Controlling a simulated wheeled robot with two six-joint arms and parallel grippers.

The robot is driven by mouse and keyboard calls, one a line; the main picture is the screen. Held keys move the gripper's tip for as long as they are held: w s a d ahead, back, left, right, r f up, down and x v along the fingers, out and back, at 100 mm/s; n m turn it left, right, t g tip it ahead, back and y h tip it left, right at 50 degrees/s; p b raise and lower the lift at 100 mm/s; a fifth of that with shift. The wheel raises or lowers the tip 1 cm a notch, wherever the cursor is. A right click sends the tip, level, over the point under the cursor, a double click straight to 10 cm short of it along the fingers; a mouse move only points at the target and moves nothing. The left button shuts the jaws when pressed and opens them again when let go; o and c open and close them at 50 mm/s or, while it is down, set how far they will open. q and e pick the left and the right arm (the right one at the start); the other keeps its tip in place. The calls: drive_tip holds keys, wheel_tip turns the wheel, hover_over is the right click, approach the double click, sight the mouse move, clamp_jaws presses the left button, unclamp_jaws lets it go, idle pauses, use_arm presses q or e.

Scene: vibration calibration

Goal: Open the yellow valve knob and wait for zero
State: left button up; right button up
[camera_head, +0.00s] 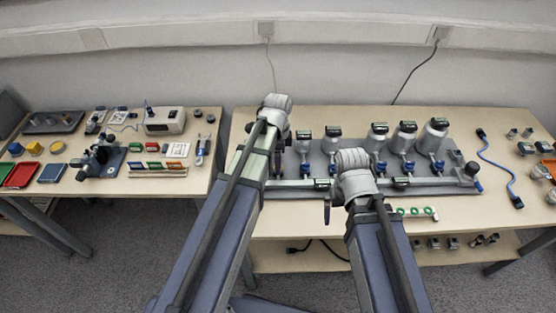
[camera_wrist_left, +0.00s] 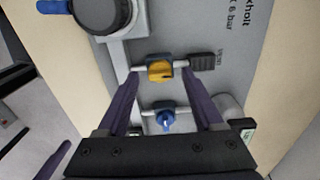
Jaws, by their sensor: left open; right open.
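The yellow valve knob (camera_wrist_left: 160,71) sits on a small metal fitting on a grey panel in the left wrist view. My left gripper (camera_wrist_left: 161,75) is open, its two purple fingers on either side of the knob in the picture; I cannot tell whether they touch it. In the head view my left gripper (camera_head: 278,160) points down at the left end of the grey manifold board (camera_head: 310,160), and the arm hides the yellow knob. My right gripper (camera_head: 327,212) is open over the front edge of the board, mostly hidden by its own wrist.
A blue knob (camera_wrist_left: 165,121) lies between my left fingers, nearer the palm. A round dark gauge (camera_wrist_left: 100,12) is close to the yellow knob. Several grey canisters (camera_head: 378,135) stand along the board. A blue cable (camera_head: 497,165) lies right. A second table (camera_head: 205,180) stands left.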

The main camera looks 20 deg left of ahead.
use_arm(q)
wheel_tip(320, 180, up, 7)
drive_tip(key=p, duration=0.6)
drive_tip(key=shift+r+p, duration=0.2)
drive_tip(key=shift+p, duration=0.2)
use_arm(e)
wheel_tip(320, 180, up, 7)
drive_tip(key=shift+r, duration=0.15)
use_arm(q)
drive_tip(key=shift+f, duration=0.15)
wheel_tip(320, 180, down, 8)
drive_tip(key=b, duration=0.8)
use_arm(e)
wheel_tip(320, 180, down, 8)
use_arm(q)
drive_tip(key=shift+r, duration=0.25)
use_arm(e)
drive_tip(key=shift+r, duration=0.1)
